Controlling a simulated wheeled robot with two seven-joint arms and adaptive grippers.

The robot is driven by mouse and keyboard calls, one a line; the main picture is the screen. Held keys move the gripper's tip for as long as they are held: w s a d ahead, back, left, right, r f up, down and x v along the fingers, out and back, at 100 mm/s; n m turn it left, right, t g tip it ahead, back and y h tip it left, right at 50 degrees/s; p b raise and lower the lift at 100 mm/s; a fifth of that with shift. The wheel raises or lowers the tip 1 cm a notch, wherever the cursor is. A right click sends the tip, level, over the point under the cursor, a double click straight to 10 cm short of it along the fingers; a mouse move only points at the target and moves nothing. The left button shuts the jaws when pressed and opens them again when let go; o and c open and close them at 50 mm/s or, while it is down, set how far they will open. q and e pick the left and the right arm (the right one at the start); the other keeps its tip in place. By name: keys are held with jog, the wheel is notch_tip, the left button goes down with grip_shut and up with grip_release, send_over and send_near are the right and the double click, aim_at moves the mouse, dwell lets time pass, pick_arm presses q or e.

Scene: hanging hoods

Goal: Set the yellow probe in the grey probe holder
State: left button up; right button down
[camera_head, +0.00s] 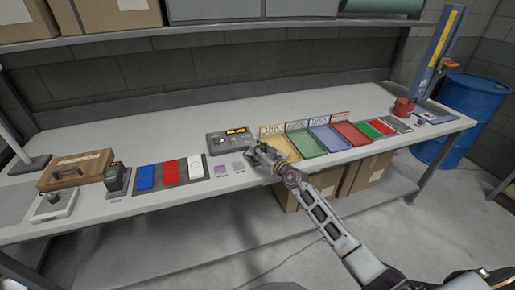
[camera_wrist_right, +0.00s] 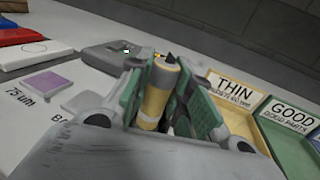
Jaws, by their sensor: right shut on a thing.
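The yellow probe (camera_wrist_right: 157,94), a cylinder with a pale cap and dark tip, stands tilted between the green-padded fingers of my right gripper (camera_wrist_right: 165,95), which is shut on it. In the head view my right gripper (camera_head: 262,156) is over the bench, just left of the yellow tray and in front of a grey instrument case with a lit display (camera_head: 230,143). The case also shows beyond the fingers in the wrist view (camera_wrist_right: 103,54). I cannot tell for certain which thing is the grey probe holder. A dark upright unit (camera_head: 117,180) stands farther left. My left gripper is not in view.
A purple square (camera_head: 221,170) and a grey square (camera_head: 238,166) lie left of my right gripper. Blue, red and white blocks (camera_head: 170,172) are farther left. Labelled yellow, green, purple and red trays (camera_head: 281,145) stand to the right. The bench behind them is clear.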

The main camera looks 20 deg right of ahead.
dwell(0.4)
jog(key=shift+f+b, duration=0.45)
jog(key=shift+f, duration=0.1)
dwell(0.5)
jog(key=c, duration=1.2)
grip_release()
jog(key=shift+s, duration=0.2)
jog(key=shift+v, duration=5.8)
